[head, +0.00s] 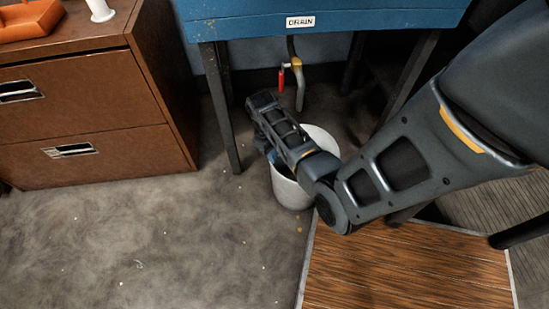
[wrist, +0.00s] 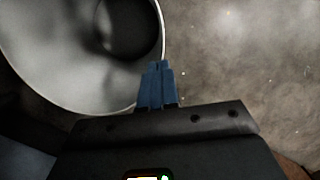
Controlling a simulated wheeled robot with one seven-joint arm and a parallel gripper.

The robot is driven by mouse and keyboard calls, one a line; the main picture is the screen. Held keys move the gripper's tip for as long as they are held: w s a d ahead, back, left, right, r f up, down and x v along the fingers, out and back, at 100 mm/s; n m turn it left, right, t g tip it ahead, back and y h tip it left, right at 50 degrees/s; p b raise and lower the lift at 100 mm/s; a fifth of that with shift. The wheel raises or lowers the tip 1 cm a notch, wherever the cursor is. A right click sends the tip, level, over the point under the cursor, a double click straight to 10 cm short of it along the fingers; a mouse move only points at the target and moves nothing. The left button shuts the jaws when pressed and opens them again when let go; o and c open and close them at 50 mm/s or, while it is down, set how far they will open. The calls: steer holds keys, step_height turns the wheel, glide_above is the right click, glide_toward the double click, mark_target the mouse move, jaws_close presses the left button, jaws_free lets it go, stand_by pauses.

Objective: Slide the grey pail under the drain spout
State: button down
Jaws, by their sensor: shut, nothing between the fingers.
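The grey pail (head: 292,193) stands upright on the floor in the head view, partly hidden behind my arm. Its open mouth looks empty in the wrist view (wrist: 60,60). The drain spout (head: 299,92) hangs under the blue machine, with a red-handled valve (head: 282,79) beside it. In the head view the spout's end shows beyond the pail's far rim. My gripper's blue fingers (wrist: 157,66) are shut and empty. In the wrist view they overlap the pail's rim at its edge; I cannot tell whether they touch it. In the head view my gripper (head: 262,143) is at the pail's left side.
The blue machine (head: 350,20) with its DRAIN label stands on dark legs (head: 220,110) around the spout. A brown drawer cabinet (head: 90,110) stands at left. A wooden platform (head: 400,265) lies at lower right. The floor (head: 160,240) at lower left is clear except for small specks.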

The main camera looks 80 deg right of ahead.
steer(key=r, duration=0.2)
steer(key=w+r+p, duration=0.1)
steer(key=r, duration=0.2)
steer(key=shift+d, duration=0.1)
steer(key=c, duration=1.8)
jaws_free()
steer(key=shift+c, duration=0.2)
